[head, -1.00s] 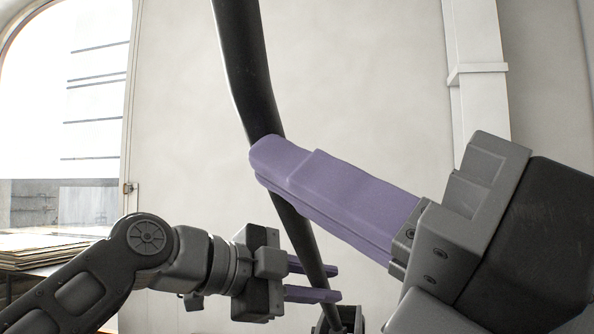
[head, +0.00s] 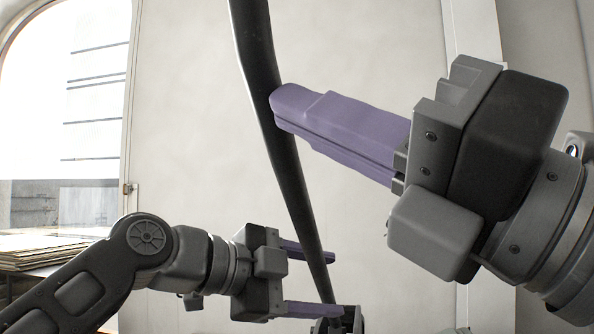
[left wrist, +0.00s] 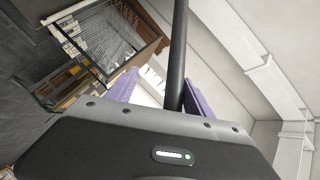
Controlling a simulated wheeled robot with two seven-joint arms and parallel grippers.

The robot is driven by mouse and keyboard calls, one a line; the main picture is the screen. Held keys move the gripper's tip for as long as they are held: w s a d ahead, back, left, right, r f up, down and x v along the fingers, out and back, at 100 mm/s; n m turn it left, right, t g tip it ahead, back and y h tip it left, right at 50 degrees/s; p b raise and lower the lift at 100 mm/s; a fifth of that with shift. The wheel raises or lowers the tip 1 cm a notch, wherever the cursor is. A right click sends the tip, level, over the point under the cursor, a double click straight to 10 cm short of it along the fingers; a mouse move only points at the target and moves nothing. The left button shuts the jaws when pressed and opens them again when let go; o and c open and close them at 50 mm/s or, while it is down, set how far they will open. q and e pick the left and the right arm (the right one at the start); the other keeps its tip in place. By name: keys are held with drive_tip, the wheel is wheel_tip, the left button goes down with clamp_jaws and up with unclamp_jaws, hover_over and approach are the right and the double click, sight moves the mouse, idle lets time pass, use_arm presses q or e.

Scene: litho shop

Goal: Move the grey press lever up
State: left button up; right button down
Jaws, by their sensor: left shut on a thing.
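The grey press lever (head: 283,165) looks dark, nearly black. It is a long, slightly bent bar running from the top of the head view down to a dark mount (head: 345,318) at the bottom. My left gripper (head: 335,283) is low on the lever, its purple fingers on either side of it and shut on it. In the left wrist view the lever (left wrist: 178,50) runs between the fingers, nearer the right one. My right gripper (head: 285,103) comes in from the right, higher up. Its fingers overlap and its tip covers part of the lever, so its grip is hidden.
A pale wall (head: 370,60) stands behind the lever, with a white column (head: 470,40) to the right. A stack of sheets (head: 45,248) lies at the far left below a bright window. The left wrist view shows a framed table (left wrist: 105,40) at upper left.

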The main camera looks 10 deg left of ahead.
use_arm(q)
drive_tip(key=shift+s+d+f, duration=0.15)
drive_tip(key=shift+d, duration=0.05)
use_arm(e)
drive_tip(key=shift+s+a+f, duration=0.1)
drive_tip(key=shift+s+a, duration=0.05)
drive_tip(key=shift+s, duration=0.05)
use_arm(q)
drive_tip(key=shift+s+a, duration=0.1)
drive_tip(key=shift+a, duration=0.1)
drive_tip(key=v, duration=1.1)
drive_tip(key=shift+r, duration=0.35)
use_arm(e)
drive_tip(key=shift+s+a+g, duration=0.1)
drive_tip(key=shift+s+g, duration=0.05)
drive_tip(key=shift+g, duration=0.25)
